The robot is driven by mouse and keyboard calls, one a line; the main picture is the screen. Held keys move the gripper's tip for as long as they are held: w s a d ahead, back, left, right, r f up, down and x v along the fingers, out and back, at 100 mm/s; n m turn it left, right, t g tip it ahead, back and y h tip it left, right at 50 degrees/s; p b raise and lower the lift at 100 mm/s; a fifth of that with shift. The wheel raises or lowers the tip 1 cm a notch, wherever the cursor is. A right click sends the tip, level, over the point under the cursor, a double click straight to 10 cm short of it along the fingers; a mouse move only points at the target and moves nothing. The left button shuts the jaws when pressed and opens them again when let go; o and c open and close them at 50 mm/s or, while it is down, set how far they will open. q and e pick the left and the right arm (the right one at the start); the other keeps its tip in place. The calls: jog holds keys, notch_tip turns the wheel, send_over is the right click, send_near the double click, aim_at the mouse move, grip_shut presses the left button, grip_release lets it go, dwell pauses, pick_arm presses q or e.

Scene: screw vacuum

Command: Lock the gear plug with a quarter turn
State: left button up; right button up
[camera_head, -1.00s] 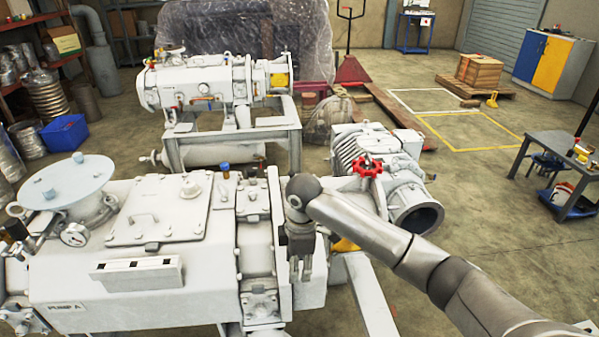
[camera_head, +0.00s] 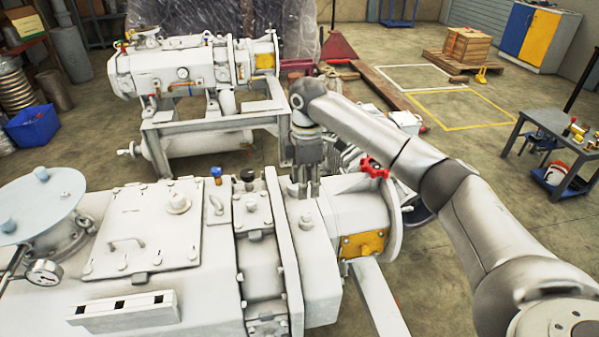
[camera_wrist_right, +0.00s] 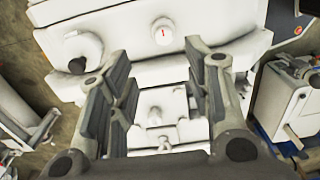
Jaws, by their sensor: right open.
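My right gripper (camera_head: 304,190) points down above the right end of the near white pump (camera_head: 330,215), beside a tall flange. In the right wrist view its two dark-padded fingers (camera_wrist_right: 158,72) stand apart with nothing clearly held between them. Past the fingers is a round white cap with a red mark (camera_wrist_right: 162,31); small fittings (camera_wrist_right: 155,118) show between them. A black knob (camera_head: 248,176) and a blue cap (camera_head: 216,173) stand on the pump top, left of the gripper. I cannot tell which part is the gear plug. My left gripper is not in view.
A red handwheel (camera_head: 374,167) is close to the right of the gripper. A pressure gauge (camera_head: 44,272) and a round-topped port are at the pump's left. A second pump (camera_head: 190,75) stands behind on a frame. A small table (camera_head: 545,125) is at the right.

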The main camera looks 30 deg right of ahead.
send_over(306, 214)
notch_tip(306, 214, down, 5)
jog(key=shift+s+f+p, duration=0.15)
jog(key=shift+f+p, duration=0.05)
jog(key=shift+p, duration=0.15)
jog(key=f, duration=0.2)
jog(key=shift+w+f, duration=0.2)
jog(key=shift+f, duration=1.05)
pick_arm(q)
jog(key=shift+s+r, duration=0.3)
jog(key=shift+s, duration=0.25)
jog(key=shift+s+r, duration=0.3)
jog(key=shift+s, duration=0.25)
pick_arm(e)
jog(key=shift+f, duration=0.1)
